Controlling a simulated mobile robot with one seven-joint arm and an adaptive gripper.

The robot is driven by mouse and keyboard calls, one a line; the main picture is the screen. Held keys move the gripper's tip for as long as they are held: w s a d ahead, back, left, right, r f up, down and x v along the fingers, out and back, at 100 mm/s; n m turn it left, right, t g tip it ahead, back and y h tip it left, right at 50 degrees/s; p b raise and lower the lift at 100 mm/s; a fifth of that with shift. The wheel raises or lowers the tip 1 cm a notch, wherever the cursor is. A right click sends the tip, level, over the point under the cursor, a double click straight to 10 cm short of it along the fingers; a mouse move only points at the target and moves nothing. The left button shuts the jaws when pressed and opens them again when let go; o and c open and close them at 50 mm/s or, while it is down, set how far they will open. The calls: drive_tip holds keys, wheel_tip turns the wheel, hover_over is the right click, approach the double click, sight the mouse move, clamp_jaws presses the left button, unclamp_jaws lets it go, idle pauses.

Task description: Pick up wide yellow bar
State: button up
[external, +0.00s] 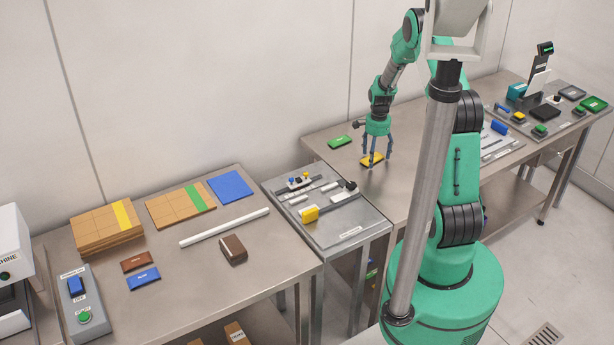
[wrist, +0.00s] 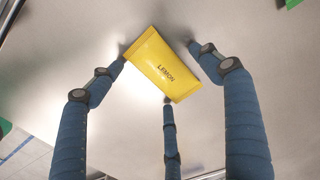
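The wide yellow bar (external: 371,161) lies flat on the metal table under my gripper (external: 376,157). In the wrist view the bar (wrist: 162,72) is a yellow wrapper with crimped ends and the word LEMON, lying tilted in the picture. The three blue fingers of my gripper (wrist: 160,67) are spread around it. The left and lower fingertips are at its edges; whether they touch it I cannot tell. The right fingertip looks slightly apart from it. The bar appears to rest on the table.
A green bar (external: 340,142) lies to the left on the same table (external: 330,165). A metal fixture stand with a yellow block (external: 310,214) stands further left. Control panels and a blue block (external: 499,127) are to the right. The tabletop around the yellow bar is clear.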

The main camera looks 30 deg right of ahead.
sight(375, 159)
drive_tip(key=c, duration=1.1)
drive_tip(key=shift+r, duration=0.1)
drive_tip(key=shift+r, duration=0.45)
drive_tip(key=r, duration=0.1)
drive_tip(key=r+p, duration=0.1)
drive_tip(key=shift+s+a+r, duration=0.1)
drive_tip(key=shift+s+r, duration=0.15)
drive_tip(key=shift+r, duration=0.05)
drive_tip(key=s+a, duration=0.2)
drive_tip(key=s, duration=0.2)
drive_tip(key=s+a+r+p, duration=0.1)
drive_tip(key=s+a, duration=0.1)
drive_tip(key=s, duration=0.3)
drive_tip(key=s+a, duration=0.1)
drive_tip(key=s, duration=0.4)
drive_tip(key=shift+s+a+r+p, duration=0.15)
drive_tip(key=shift+a+p, duration=0.2)
drive_tip(key=shift+a, duration=0.05)
